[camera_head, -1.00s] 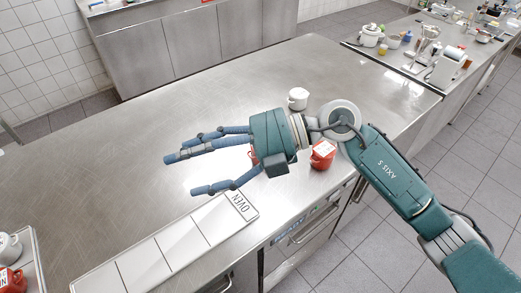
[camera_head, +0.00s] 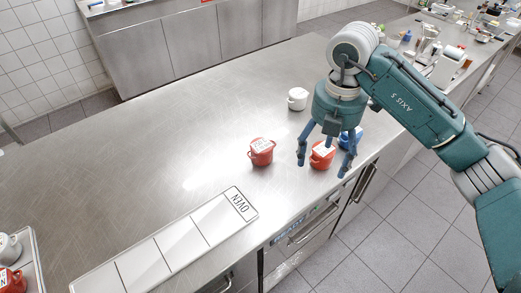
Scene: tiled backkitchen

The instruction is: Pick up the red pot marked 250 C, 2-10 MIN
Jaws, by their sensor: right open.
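Two red pots with white labels on top stand on the steel counter. One red pot (camera_head: 261,153) stands in the open, left of my right gripper. The other red pot (camera_head: 321,157) is below and between the fingers of my right gripper (camera_head: 323,159). The label print is too small to read, so I cannot tell which is marked 250 C, 2-10 MIN. My right gripper points down with its fingers spread, open and holding nothing. I cannot tell whether a finger touches the pot. A third red pot (camera_head: 10,281) sits at the lower left. My left gripper is not in view.
A blue pot (camera_head: 357,134) stands close behind my right fingers, partly hidden. A white pot (camera_head: 298,98) stands farther back. A white panel strip marked OVEN (camera_head: 180,241) lies along the front. A tray (camera_head: 36,262) at left also holds a white pot (camera_head: 9,246). The counter's middle is clear.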

